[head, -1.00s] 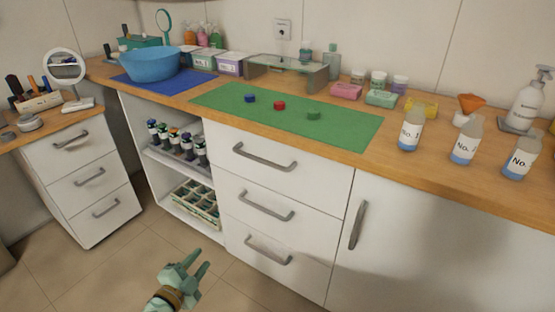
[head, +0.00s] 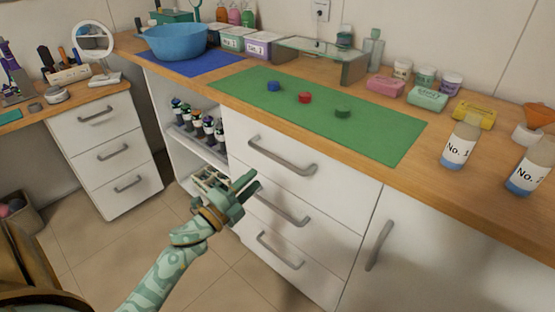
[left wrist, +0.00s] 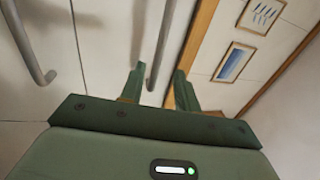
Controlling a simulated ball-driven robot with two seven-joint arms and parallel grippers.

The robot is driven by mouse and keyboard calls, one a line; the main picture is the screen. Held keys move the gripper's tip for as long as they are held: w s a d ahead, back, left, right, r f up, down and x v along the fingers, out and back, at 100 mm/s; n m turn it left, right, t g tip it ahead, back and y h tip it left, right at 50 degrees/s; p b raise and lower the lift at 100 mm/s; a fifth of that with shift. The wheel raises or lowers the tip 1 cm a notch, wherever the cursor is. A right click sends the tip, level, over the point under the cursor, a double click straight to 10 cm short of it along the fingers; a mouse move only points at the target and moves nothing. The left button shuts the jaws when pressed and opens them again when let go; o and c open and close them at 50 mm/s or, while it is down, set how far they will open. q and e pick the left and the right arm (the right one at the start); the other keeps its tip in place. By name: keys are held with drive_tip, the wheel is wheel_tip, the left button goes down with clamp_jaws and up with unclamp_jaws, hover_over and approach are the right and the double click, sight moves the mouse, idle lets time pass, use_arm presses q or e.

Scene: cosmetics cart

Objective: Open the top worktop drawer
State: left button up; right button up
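The top worktop drawer (head: 335,182) is the upper white front under the wooden worktop, and it is shut. Its grey bar handle (head: 282,158) slants across the front. My left gripper (head: 252,181) is open and empty, below and left of that handle in the head view. In the left wrist view, the top handle (left wrist: 162,45) shows ahead, between the two spread fingers (left wrist: 158,88); it looks apart from them. The middle drawer handle (left wrist: 28,45) lies to the left there. My right gripper is not in view.
The worktop (head: 432,168) overhangs just above the drawer, with a green mat (head: 310,122) and several bottles on it. Two lower drawers sit beneath, an open shelf (head: 205,155) to the left, a cupboard door (head: 430,255) to the right. The tiled floor in front is clear.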

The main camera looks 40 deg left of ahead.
sight(276, 157)
use_arm(q)
drive_tip(key=b+x, duration=0.1)
drive_tip(key=x, duration=0.9)
drive_tip(key=shift+w, duration=0.1)
clamp_jaws()
